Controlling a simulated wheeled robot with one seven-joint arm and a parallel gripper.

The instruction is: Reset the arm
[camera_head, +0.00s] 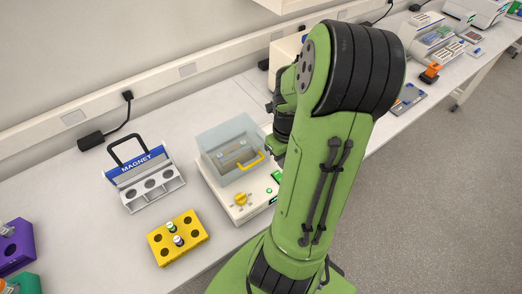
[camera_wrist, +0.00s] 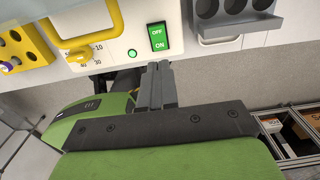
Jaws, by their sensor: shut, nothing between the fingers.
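My green and black arm (camera_head: 318,180) stands upright in the middle of the head view, folded over the bench edge. My gripper (camera_wrist: 157,72) shows in the wrist view with its grey fingers together and nothing held. The fingertips are close below the front of a white device in that view; I cannot tell whether they touch it. In the head view my gripper is mostly hidden behind the arm.
The white device (camera_head: 238,210) has a clear lid, a yellow handle and a green switch (camera_wrist: 157,38). A magnet rack (camera_head: 146,185), a yellow rack (camera_head: 192,246) with small vials and a purple rack (camera_head: 17,250) stand left. Open floor lies right.

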